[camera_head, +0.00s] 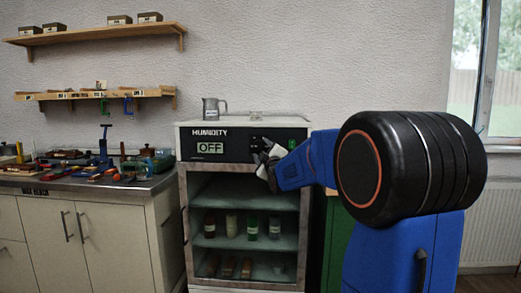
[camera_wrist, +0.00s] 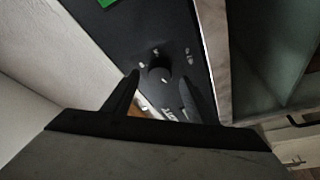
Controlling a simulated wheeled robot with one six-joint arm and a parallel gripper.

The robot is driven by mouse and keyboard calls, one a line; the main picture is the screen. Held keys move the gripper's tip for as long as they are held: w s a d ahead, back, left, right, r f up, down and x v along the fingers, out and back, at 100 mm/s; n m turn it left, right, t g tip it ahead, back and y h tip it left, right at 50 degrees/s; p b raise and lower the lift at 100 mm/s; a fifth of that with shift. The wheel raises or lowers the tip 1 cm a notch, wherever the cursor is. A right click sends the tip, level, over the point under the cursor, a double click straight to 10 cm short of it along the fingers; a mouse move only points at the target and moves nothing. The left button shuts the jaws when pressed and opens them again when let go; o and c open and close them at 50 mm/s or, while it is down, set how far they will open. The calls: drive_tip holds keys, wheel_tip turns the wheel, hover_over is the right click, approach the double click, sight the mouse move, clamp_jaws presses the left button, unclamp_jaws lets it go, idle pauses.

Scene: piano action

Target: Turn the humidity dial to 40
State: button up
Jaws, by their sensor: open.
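The humidity cabinet has a black panel (camera_head: 235,134) marked HUMIDITY, with a display (camera_head: 210,147) that reads OFF. In the wrist view the dial (camera_wrist: 160,68) is a dark round knob on the black panel, with small white marks around it that are too small to read. My gripper (camera_head: 259,151) is at the panel, right of the display, and hides the dial in the head view. In the wrist view my gripper (camera_wrist: 159,80) is open, with one fingertip on each side of the dial; contact cannot be told.
Below the panel, the cabinet's shelves (camera_head: 245,202) hold several jars behind a pale frame. A glass jug (camera_head: 213,108) stands on top. A workbench (camera_head: 80,185) cluttered with tools is at left. A green patch (camera_wrist: 107,3) shows on the panel near the dial.

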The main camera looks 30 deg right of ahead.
drive_tip(key=v, duration=1.4)
drive_tip(key=shift+s, duration=0.15)
drive_tip(key=shift+a, duration=0.1)
drive_tip(key=s+a+f+m+g+y, duration=0.1)
drive_tip(key=s+a+f+m+g, duration=0.25)
drive_tip(key=s+a+f, duration=0.35)
drive_tip(key=s+a+f+m+g+y, duration=0.2)
drive_tip(key=s+a+f+g, duration=0.25)
drive_tip(key=s+f, duration=0.4)
drive_tip(key=s+a+f+m+g+y, duration=0.1)
drive_tip(key=s+a+f+g, duration=0.2)
drive_tip(key=s, duration=0.7)
drive_tip(key=s+a+f+m+g, duration=0.2)
drive_tip(key=s+a+f+g, duration=0.1)
drive_tip(key=s+f, duration=0.5)
drive_tip(key=shift+s+a+f+g+y, duration=0.3)
drive_tip(key=shift+s+a+y, duration=0.15)
drive_tip(key=shift+s, duration=0.45)
